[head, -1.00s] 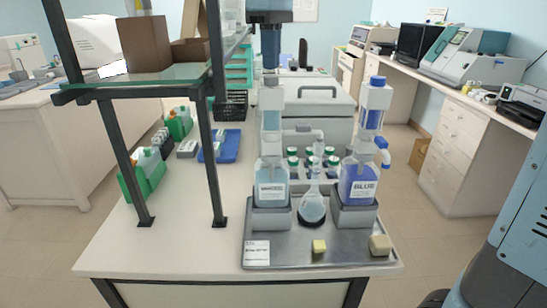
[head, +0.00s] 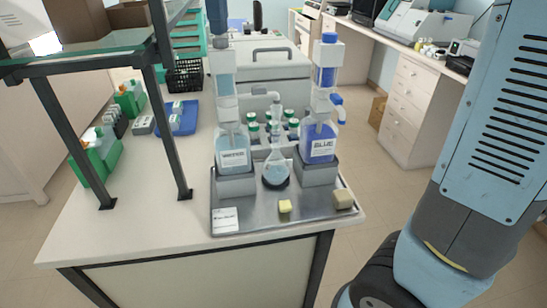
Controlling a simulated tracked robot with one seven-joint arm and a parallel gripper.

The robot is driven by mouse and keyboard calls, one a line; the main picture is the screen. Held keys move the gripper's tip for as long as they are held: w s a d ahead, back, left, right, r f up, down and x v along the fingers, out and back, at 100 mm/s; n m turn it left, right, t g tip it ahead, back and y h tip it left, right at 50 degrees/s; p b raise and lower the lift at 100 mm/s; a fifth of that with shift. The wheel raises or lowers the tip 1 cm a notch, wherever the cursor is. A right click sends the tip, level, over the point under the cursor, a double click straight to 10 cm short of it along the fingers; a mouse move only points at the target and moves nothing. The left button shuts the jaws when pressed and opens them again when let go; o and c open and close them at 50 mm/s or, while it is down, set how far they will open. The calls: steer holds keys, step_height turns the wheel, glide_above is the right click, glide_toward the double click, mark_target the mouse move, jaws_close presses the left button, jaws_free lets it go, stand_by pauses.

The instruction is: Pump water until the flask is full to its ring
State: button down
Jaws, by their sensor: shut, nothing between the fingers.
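The water bottle (head: 233,152), with pale liquid and a tall clear dispenser (head: 227,98), stands on a grey block at the left of the steel tray (head: 255,222). Its spout reaches right, over the flask's neck. The round flask (head: 275,172) stands upright between the two bottles, with pale blue liquid in its bulb. I cannot make out its ring or the exact level. My gripper (head: 217,30) is partly cut off by the top edge. Its fingers are shut and point down at the top of the water dispenser; I cannot tell whether they touch it.
The blue bottle (head: 318,145) with its blue-capped dispenser stands right of the flask. A dark shelf frame (head: 165,110) rises close on the left.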

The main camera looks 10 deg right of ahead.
mark_target(220, 38)
steer(key=shift+f, duration=2.5)
steer(key=shift+r, duration=2.9)
